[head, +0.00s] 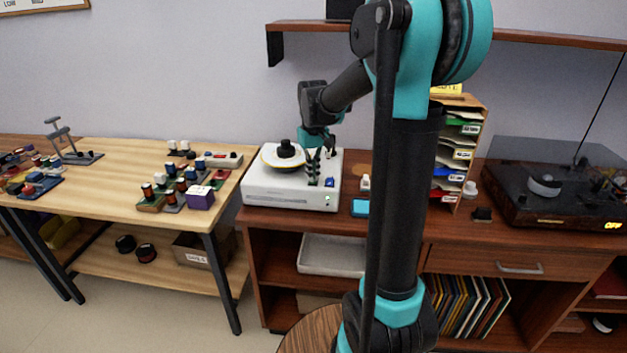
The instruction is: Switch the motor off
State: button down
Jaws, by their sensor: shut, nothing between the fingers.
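A white box-shaped machine (292,198) stands on the brown cabinet. A pale round disc with a yellowish rim (270,160) and a black knob-like part (286,149) sit on its top left. A small blue control (329,182) is on its top right, and a small green spot (327,201) shows on its front. I cannot read which of these is the motor switch or its setting. My gripper (315,180) is shut and empty, pointing down over the machine's right half, just left of the blue control. I cannot tell whether it touches anything.
A cyan block (360,207) and a small white item (365,183) lie right of the machine. Further right are a paper sorter (458,150) and a dark record player (560,195). A wooden bench (110,185) with several small parts stands left. A shelf (300,26) hangs above.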

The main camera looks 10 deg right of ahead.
jog(key=shift+f, duration=0.3)
jog(key=shift+r, duration=3.5)
jog(key=s+d+f+m+t, duration=0.1)
jog(key=s+d+f+t, duration=0.1)
jog(key=s+f, duration=0.6)
jog(key=s+d+f+m+t, duration=0.1)
jog(key=s+d+f+t, duration=0.1)
jog(key=s+f, duration=0.7)
jog(key=s, duration=0.5)
jog(key=shift+f, duration=0.25)
